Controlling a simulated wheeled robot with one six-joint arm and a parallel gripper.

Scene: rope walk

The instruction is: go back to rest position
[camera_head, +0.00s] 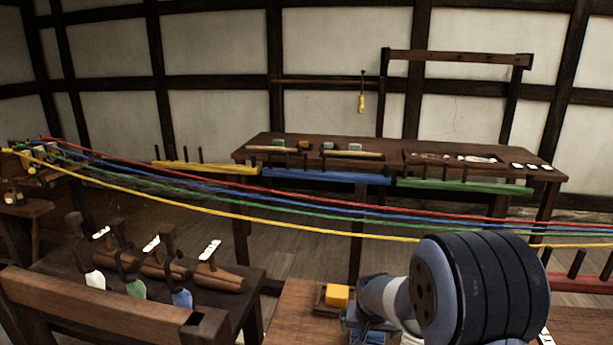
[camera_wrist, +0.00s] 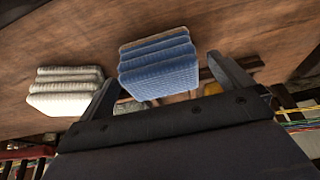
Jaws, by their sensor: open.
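My gripper (camera_wrist: 172,95) shows in the wrist view with its two fingers spread apart and nothing held between them. A ribbed blue block (camera_wrist: 158,68) lies on the brown wooden table (camera_wrist: 260,30), beyond the fingers and between their lines in the picture. A ribbed white block (camera_wrist: 66,90) lies to its left, by the left finger. In the head view my arm stands over the near table (camera_head: 290,310) at lower right and hides my gripper's fingertips. A yellow block (camera_head: 337,295) sits in a small wooden tray to the left of the arm.
Red, blue, green and yellow ropes (camera_head: 240,208) stretch across the room just beyond the near table. A long workbench (camera_head: 390,150) with small items stands behind them. A dark wooden stand (camera_head: 110,325) with tags is at lower left. Bare floor (camera_head: 300,240) shows between.

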